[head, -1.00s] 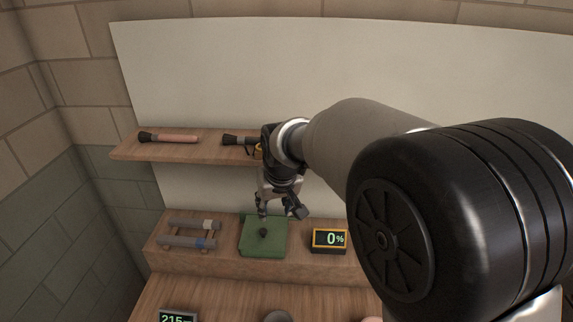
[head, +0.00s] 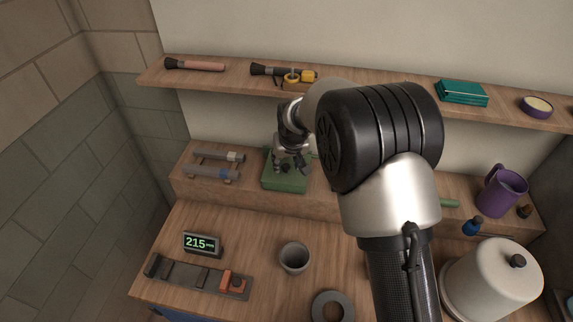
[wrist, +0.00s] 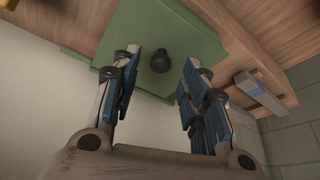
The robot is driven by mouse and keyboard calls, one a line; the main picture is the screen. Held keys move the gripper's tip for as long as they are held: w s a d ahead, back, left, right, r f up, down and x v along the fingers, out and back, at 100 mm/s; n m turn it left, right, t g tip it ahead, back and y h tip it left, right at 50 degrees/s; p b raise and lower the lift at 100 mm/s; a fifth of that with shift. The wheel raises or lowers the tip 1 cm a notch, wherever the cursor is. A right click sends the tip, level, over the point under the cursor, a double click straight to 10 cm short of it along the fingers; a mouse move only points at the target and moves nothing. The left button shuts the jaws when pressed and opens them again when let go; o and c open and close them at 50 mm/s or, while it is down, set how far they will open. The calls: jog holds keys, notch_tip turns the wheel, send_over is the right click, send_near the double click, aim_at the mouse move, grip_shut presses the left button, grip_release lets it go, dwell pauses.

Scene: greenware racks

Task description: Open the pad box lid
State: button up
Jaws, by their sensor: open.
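The pad box (head: 285,185) is a green box on the raised wooden step, its lid down. It also shows in the wrist view (wrist: 205,35). A dark round knob (wrist: 161,62) stands on its lid. My gripper (head: 289,166) is open and empty, just over the box in the head view. In the wrist view, my gripper's fingers (wrist: 162,68) are spread on either side of the knob, with a gap to each side. Whether the fingertips reach down to the knob's height is hard to tell. My arm hides part of the step to the right.
A rack with grey bars (head: 214,172) stands close left of the box. A shelf (head: 220,75) with brushes runs above and behind. A 215 display (head: 202,244), a grey cup (head: 294,257) and a purple jug (head: 502,192) stand around the bench.

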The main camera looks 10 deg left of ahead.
jog(key=shift+x, duration=1)
grip_shut()
